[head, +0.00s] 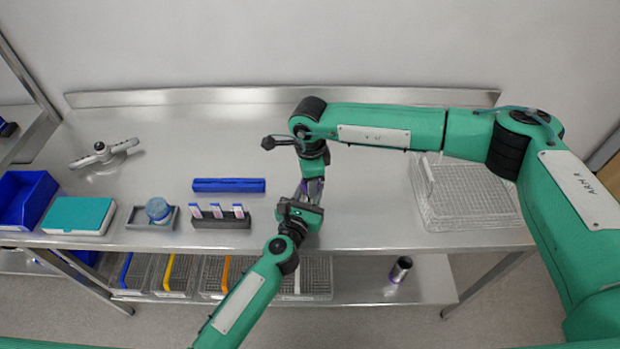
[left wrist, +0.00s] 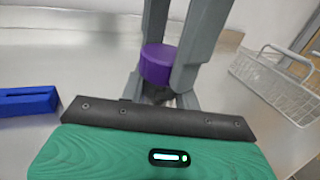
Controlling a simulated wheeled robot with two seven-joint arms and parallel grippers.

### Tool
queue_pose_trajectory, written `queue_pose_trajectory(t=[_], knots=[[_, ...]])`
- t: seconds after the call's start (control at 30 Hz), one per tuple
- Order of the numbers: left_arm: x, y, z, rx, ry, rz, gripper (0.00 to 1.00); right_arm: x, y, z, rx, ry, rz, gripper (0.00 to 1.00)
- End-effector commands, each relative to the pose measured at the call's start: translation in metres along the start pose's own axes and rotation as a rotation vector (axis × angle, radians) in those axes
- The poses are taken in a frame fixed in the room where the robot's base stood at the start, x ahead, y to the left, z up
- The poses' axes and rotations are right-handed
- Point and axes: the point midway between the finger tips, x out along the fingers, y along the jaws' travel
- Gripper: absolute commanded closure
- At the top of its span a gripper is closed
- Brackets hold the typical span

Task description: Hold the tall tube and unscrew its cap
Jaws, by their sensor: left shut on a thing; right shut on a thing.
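The tall tube is mostly hidden between my two grippers, above the front middle of the steel bench (head: 225,150). Its purple cap (left wrist: 157,64) shows clearly in the left wrist view, and a small purple part of it shows in the head view (head: 314,187). My right gripper (head: 312,182) reaches down from above, its grey fingers shut on either side of the cap. My left gripper (head: 304,200) comes from the front and is shut on the tube just below the cap. The tube's body and lower end cannot be made out.
A blue rack (head: 228,185) and a dark rack with several slides (head: 221,220) stand left of the grippers. A blue-topped jar (head: 158,210), a teal-lidded box (head: 79,215) and a blue bin (head: 22,200) are further left. A wire basket (head: 465,205) sits right.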

Motion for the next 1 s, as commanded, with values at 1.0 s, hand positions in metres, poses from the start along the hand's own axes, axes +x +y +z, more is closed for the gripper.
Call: queue_pose_trajectory(t=[1.0], knots=[[-0.0002, 0.0001, -0.0003, 0.000, 0.000, 0.000, 1.00, -0.0017, -0.0004, -0.0008, -1.614, 0.002, -0.001, 0.85]])
